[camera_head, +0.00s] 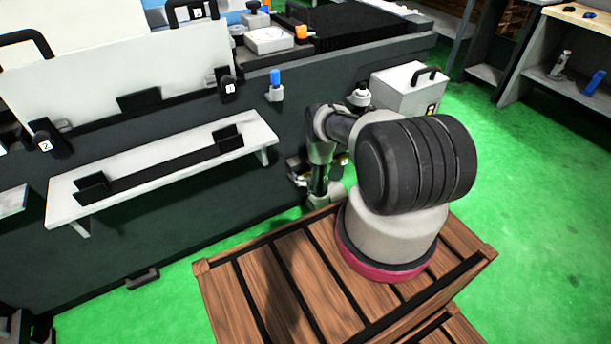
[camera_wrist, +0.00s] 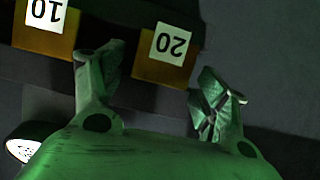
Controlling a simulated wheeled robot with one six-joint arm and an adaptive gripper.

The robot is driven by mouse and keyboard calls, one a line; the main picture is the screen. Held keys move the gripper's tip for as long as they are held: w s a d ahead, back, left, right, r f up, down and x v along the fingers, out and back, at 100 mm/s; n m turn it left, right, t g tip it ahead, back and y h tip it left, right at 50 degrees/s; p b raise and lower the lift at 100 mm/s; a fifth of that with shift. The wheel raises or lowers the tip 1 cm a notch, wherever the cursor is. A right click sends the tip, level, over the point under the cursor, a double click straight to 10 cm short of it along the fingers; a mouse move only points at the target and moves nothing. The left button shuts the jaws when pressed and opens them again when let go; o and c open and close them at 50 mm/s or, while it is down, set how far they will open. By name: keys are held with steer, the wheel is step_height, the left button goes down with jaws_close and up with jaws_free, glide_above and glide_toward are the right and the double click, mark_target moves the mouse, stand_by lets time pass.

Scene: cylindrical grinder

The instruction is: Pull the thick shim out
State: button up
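Two amber-yellow blocks with white number tags, seen upside down, show in the wrist view. One is marked 10 (camera_wrist: 43,28) at the upper left, and the other is marked 20 (camera_wrist: 163,62) near the top middle. I take these for shims; the view does not show which is thicker. They sit in a dark holder (camera_wrist: 135,12). My gripper (camera_wrist: 160,78) is open, its fingers spread either side of the 20 block's lower end. I see no contact, and the gap in depth is unclear. In the head view my arm hides most of this spot.
The dark machine front (camera_head: 220,195) runs along the left in the head view. A white shelf (camera_head: 165,160) juts out from it. A light grey box with a black handle (camera_head: 405,92) stands behind my arm. The green floor (camera_head: 540,190) at right is clear.

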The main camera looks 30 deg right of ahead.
steer(key=c, duration=1.3)
steer(key=shift+s, duration=2.75)
steer(key=o, duration=1.5)
steer(key=shift+d, duration=0.1)
steer(key=shift+c, duration=0.2)
steer(key=v, duration=1.2)
